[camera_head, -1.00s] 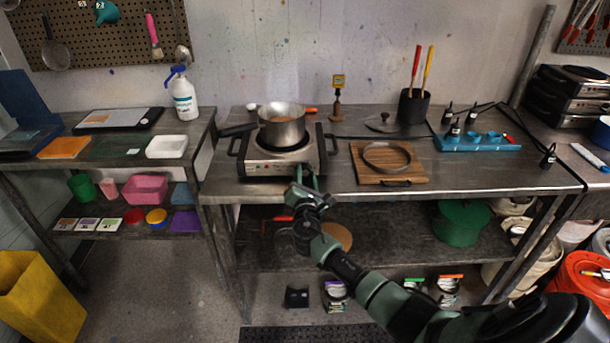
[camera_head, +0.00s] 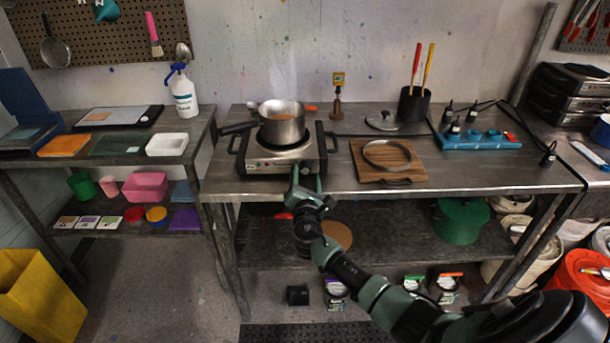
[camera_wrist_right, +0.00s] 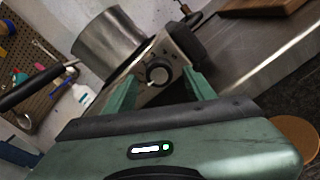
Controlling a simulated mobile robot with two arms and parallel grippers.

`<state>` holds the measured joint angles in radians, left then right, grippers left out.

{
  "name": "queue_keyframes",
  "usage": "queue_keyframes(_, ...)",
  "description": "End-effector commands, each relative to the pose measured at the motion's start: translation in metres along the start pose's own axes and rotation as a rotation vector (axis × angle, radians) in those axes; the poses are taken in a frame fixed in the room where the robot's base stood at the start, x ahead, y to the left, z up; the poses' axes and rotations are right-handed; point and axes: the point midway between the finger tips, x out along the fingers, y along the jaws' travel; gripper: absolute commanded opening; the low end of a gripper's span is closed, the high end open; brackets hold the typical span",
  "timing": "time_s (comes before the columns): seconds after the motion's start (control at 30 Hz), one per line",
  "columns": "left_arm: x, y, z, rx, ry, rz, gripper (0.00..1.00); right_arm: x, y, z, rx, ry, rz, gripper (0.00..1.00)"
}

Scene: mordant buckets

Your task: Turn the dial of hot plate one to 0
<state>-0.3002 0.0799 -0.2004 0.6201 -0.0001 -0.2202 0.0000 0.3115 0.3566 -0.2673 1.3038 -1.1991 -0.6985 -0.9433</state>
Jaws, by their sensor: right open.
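Hot plate one (camera_head: 262,168) is a silver unit with black side handles on the metal bench in the head view. A steel pot (camera_head: 282,127) with orange-brown contents stands on it. My right gripper (camera_head: 306,174) is at the front of the hot plate, near the panel's right part. In the wrist view its green fingers (camera_wrist_right: 160,88) are apart, with the dial between and beyond their tips. In the head view the gripper hides the dial. My left gripper is out of view.
A wooden board (camera_head: 365,172) with a metal ring lies right of the hot plate. The pot's black handle (camera_head: 237,128) sticks out left. A black cup (camera_head: 413,105) and a blue rack (camera_head: 479,140) stand farther right. The bench's front strip is mostly clear.

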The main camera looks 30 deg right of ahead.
Motion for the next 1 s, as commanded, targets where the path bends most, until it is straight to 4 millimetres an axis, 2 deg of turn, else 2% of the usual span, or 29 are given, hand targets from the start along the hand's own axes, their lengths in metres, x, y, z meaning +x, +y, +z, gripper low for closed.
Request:
queue_keyframes(0.2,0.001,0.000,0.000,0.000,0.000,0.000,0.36,-0.037,0.000,-0.001,0.002,0.004,0.001,0.55)
queue_keyframes(0.4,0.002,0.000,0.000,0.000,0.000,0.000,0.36,-0.061,0.000,-0.001,0.001,0.003,0.000,0.55)
queue_keyframes(1.0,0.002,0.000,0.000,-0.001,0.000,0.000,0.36,-0.065,0.000,-0.001,0.000,0.003,-0.001,0.55)
